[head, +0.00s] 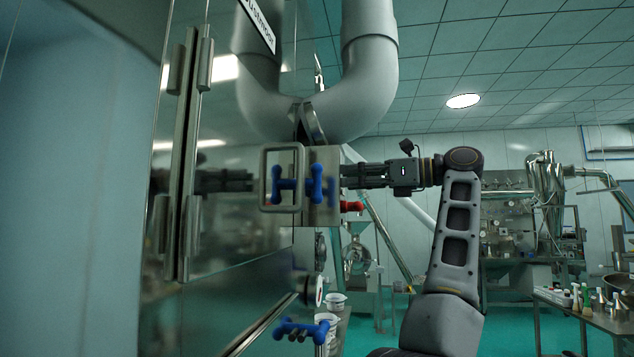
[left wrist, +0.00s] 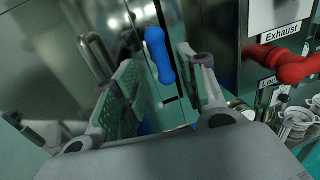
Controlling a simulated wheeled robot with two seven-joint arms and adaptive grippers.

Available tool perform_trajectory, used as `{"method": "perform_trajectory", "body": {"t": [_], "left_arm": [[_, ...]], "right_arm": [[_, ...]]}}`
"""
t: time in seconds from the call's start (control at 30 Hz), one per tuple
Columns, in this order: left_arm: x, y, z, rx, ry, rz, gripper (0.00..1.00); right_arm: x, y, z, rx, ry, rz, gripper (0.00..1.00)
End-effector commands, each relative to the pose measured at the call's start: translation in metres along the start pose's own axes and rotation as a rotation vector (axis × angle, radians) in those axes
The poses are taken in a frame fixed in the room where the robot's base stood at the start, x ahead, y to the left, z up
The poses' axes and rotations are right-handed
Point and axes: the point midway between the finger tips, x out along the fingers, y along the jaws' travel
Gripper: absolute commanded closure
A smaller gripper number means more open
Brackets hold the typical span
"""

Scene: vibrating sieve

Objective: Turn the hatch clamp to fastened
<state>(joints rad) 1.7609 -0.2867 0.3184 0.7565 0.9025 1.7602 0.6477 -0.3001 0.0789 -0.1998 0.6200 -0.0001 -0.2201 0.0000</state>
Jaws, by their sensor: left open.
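A blue clamp handle (head: 317,183) stands on the polished metal face of the machine in the head view, with its mirror image just left of it. My left gripper (head: 347,175) reaches to it from the right, its fingertips partly hidden behind the handle's mount. In the left wrist view the blue handle (left wrist: 160,55) stands upright between the two green-lined fingers of my left gripper (left wrist: 163,62). The fingers are apart, and I see no clear contact with the handle. My right gripper is not in view.
A second blue handle (head: 325,328) sits lower on the machine. A red valve (left wrist: 285,64) under an "Exhaust" label is close at the right. A grey rectangular loop (head: 283,150) is left of the clamp handle, and large grey pipes (head: 370,70) run above.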

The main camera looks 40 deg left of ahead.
Motion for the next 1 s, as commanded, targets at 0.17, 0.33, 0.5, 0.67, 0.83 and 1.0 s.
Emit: {"method": "perform_trajectory", "body": {"t": [0.17, 0.33, 0.5, 0.67, 0.83, 1.0], "left_arm": [[0.018, 0.000, -0.001, 0.000, 0.000, 0.002, 0.58], [0.036, 0.000, -0.001, 0.000, 0.000, 0.001, 0.58], [0.057, 0.000, -0.001, 0.000, 0.001, 0.002, 0.58], [0.074, 0.000, -0.001, 0.000, 0.000, 0.001, 0.58], [0.090, 0.000, 0.000, 0.000, 0.000, 0.002, 0.58], [0.096, 0.000, 0.000, 0.001, -0.001, 0.000, 0.58]], "right_arm": [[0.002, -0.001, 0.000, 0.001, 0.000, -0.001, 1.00], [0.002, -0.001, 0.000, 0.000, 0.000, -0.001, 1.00], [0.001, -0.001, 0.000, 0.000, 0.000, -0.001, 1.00], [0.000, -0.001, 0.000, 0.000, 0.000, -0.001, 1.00], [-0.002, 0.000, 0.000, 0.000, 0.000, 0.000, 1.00], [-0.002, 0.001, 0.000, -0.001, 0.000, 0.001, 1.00]]}}
